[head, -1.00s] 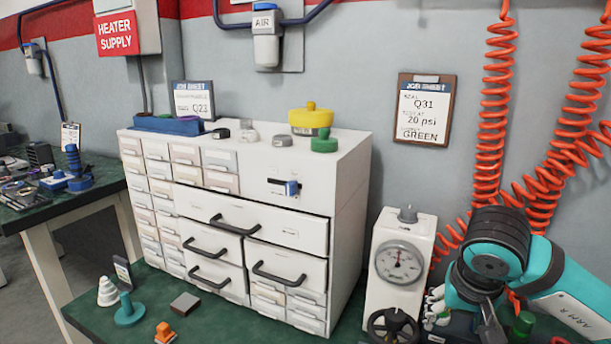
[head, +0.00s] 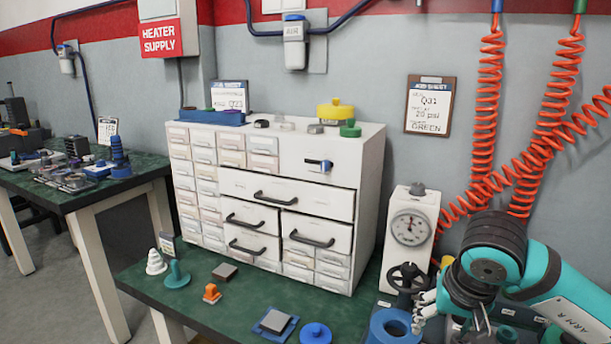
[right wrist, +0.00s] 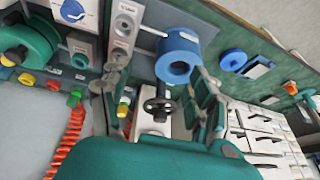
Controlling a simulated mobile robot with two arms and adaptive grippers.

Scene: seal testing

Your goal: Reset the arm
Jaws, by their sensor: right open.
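My right arm, teal with a black wrist, comes in from the right in the head view. Its gripper (head: 478,322) points down over the right part of the green bench and is partly cut off by the lower edge. In the right wrist view the right gripper (right wrist: 162,90) is open, its two dark fingers apart with nothing between them. Beyond the fingers are a black handwheel (right wrist: 160,105) and a thick blue ring (right wrist: 178,57). My left gripper is not in view.
The gauge unit (head: 408,228) stands just left of my right wrist. The blue ring (head: 393,328) lies before it. A white drawer cabinet (head: 335,205) fills the middle. Orange coiled hoses (head: 490,110) hang behind my arm. The bench's front left holds small parts, including an orange one (head: 211,293).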

